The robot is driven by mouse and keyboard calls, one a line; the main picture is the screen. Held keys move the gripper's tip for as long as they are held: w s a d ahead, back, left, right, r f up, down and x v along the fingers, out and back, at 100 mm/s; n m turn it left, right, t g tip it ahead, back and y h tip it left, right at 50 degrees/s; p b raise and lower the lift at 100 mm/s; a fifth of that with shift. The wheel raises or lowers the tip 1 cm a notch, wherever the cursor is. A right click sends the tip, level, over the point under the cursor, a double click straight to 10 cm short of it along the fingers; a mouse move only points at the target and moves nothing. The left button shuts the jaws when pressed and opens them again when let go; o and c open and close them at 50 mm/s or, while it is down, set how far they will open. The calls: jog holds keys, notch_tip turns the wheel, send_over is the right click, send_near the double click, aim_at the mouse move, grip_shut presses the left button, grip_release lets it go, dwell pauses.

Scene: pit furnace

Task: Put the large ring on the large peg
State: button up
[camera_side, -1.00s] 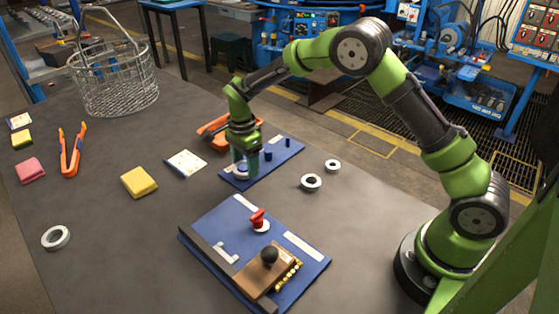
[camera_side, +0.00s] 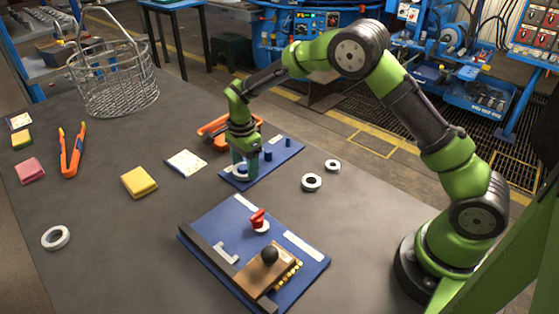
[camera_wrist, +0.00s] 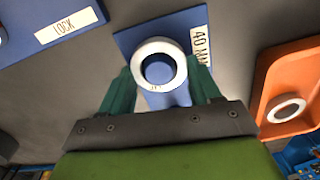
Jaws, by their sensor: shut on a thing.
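My gripper (camera_wrist: 162,88) is shut on a white ring (camera_wrist: 158,66), with one finger on either side of it. The ring is over the end of the blue peg board (camera_side: 262,172) by the 40 mm label. Dark blue shows through its hole, which looks like the large peg (camera_wrist: 158,71). I cannot tell whether the ring sits fully down on the board. In the side view the ring (camera_side: 241,173) is low, partly behind my fingers. A medium peg (camera_side: 268,156) and a small peg (camera_side: 288,142) stand bare on the same board.
Two smaller rings (camera_side: 312,182) (camera_side: 333,166) lie right of the board. Another ring (camera_side: 56,238) lies at the front left. An orange tray (camera_wrist: 290,85) with a ring inside is close beside the peg board. A second blue board (camera_side: 215,225) carries a red knob.

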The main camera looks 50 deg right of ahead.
jog(key=shift+f, duration=0.35)
jog(key=o, duration=0.9)
notch_tip(320, 180, up, 11)
jog(key=shift+r, duration=0.1)
dwell(0.5)
